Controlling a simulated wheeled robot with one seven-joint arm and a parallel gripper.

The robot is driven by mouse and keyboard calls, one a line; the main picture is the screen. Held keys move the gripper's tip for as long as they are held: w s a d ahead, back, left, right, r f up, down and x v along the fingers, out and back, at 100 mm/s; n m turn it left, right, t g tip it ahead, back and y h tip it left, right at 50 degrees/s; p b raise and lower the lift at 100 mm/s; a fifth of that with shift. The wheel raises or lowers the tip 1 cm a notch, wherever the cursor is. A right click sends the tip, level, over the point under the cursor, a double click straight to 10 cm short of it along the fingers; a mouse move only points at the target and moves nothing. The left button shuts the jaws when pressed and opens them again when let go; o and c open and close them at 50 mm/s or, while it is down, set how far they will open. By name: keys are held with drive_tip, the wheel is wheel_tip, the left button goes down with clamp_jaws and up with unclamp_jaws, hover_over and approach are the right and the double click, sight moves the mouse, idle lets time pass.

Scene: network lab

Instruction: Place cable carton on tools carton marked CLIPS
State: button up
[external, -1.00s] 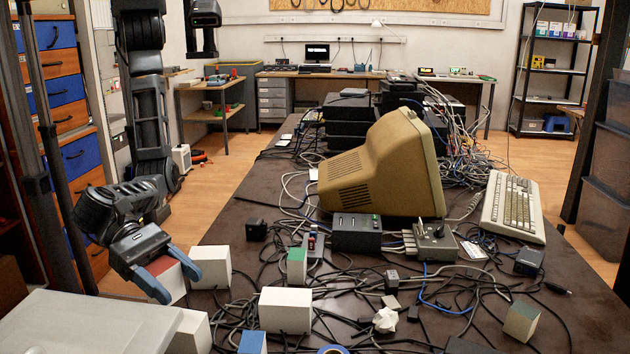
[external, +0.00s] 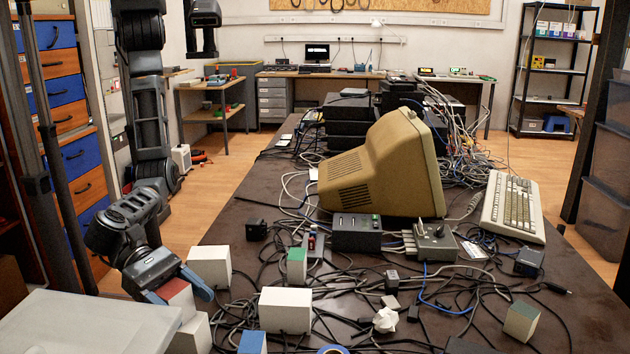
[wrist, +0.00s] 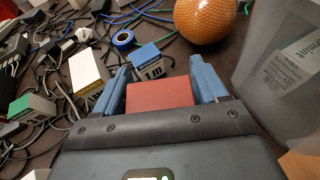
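My gripper (external: 182,287) is at the left edge of the dark table, its blue fingers on either side of a red-topped carton (external: 178,291). In the wrist view the red top (wrist: 160,95) fills the space between the fingers. Its label is hidden, so I cannot tell whether it is the cable carton. A white carton (external: 190,337) is just below and in front of it; I cannot tell whether they touch. Other cartons are a white one (external: 210,266), a green-topped one (external: 297,265), a larger white one (external: 285,311) and a blue-topped one (wrist: 148,62). I cannot read CLIPS on any.
A beige monitor (external: 385,170), a keyboard (external: 512,207) and many loose cables cover the table. A pale grey surface (external: 85,325) is at the lower left. The wrist view shows an orange ball (wrist: 205,18), blue tape (wrist: 123,40) and a translucent bin (wrist: 275,70).

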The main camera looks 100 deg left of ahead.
drive_tip(key=shift+o, duration=1.3)
drive_tip(key=shift+r, duration=0.1)
drive_tip(key=v, duration=1.2)
